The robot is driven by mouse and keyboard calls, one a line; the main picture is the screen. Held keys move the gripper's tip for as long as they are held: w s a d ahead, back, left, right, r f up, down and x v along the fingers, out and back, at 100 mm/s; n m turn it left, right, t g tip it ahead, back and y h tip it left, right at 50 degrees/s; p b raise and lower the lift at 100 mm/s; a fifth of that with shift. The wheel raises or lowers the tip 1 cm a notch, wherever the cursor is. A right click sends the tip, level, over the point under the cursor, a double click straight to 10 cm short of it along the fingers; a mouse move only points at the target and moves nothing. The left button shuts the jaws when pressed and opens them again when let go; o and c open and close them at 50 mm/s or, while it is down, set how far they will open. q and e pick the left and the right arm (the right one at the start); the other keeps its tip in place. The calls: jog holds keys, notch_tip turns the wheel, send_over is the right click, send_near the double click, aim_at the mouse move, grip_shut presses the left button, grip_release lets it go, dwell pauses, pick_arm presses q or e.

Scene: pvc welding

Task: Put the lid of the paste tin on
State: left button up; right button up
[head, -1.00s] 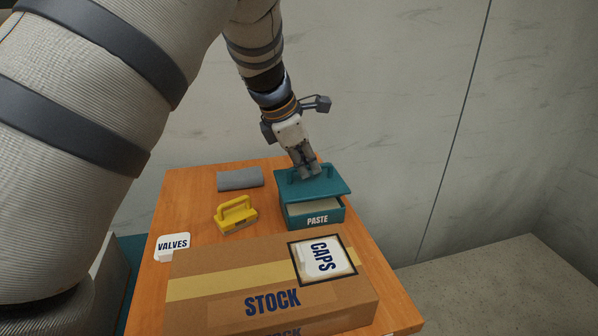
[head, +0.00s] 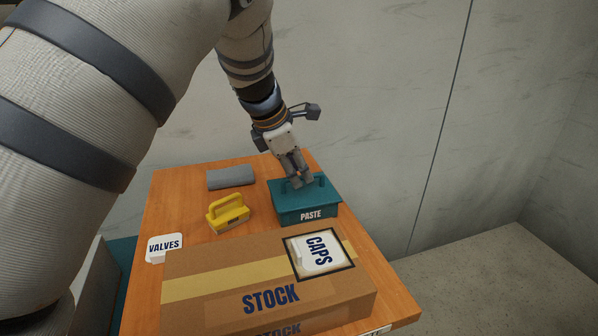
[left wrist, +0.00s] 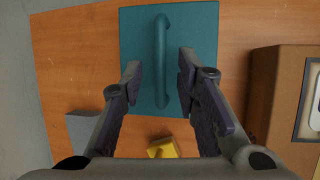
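The teal paste tin (head: 290,217) stands at the back right of the wooden table, its PASTE label facing front. Its teal lid (head: 279,196) lies on top, looking level, with no gap visible along the front. In the left wrist view the lid (left wrist: 198,28) fills the upper middle, with its bar handle (left wrist: 160,60) running lengthwise. My left gripper (head: 299,182) is low over the lid at the handle. In the wrist view the left gripper (left wrist: 159,82) is open, one finger on each side of the handle with clear space between. My right gripper is not in view.
A yellow handled block (head: 228,213) and a grey folded-looking item (head: 231,178) are left of the tin. A STOCK carton (head: 215,262) with a CAPS piece (head: 318,252) on it fills the front. A white VALVES piece (head: 164,247) is at the left edge.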

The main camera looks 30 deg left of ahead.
pick_arm(q)
jog(key=v, duration=1)
jog(key=shift+s+r, duration=0.15)
jog(key=shift+r, duration=0.15)
